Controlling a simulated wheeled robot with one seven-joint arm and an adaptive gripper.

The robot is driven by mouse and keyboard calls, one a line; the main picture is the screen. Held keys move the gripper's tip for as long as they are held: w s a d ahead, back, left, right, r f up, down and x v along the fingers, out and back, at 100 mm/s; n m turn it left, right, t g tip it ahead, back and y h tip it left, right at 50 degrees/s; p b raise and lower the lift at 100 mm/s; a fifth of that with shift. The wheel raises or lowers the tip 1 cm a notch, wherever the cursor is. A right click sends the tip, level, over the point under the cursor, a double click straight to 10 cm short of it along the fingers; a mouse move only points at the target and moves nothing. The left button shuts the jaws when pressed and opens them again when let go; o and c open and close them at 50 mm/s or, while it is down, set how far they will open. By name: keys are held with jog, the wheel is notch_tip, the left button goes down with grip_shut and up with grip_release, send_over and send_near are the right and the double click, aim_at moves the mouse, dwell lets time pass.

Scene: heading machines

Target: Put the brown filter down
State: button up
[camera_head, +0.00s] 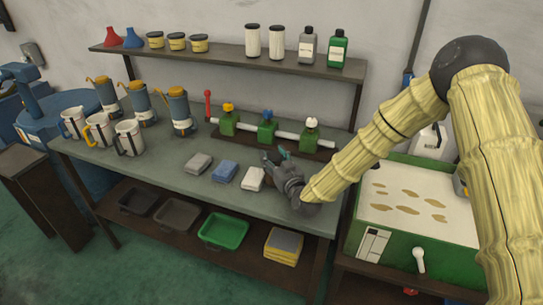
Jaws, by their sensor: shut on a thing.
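My gripper (272,161) is dark grey and hangs over the right part of the grey workbench (175,168), just above and beside a white block (253,179). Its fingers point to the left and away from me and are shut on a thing. That thing is mostly hidden by the fingers and too small to make out, and I cannot see the brown filter clearly anywhere else. I cannot tell whether the held thing touches the bench.
Grey (198,163) and blue (225,171) blocks lie left of the white one. Behind my gripper stands a pipe rack with green and blue valves (266,132). Several jugs and canisters fill the left. A green machine (415,240) stands right. The bench's front middle is clear.

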jog(key=shift+f+b, duration=0.3)
jog(key=o, duration=1.5)
jog(key=shift+c, duration=0.2)
jog(key=shift+r, duration=0.15)
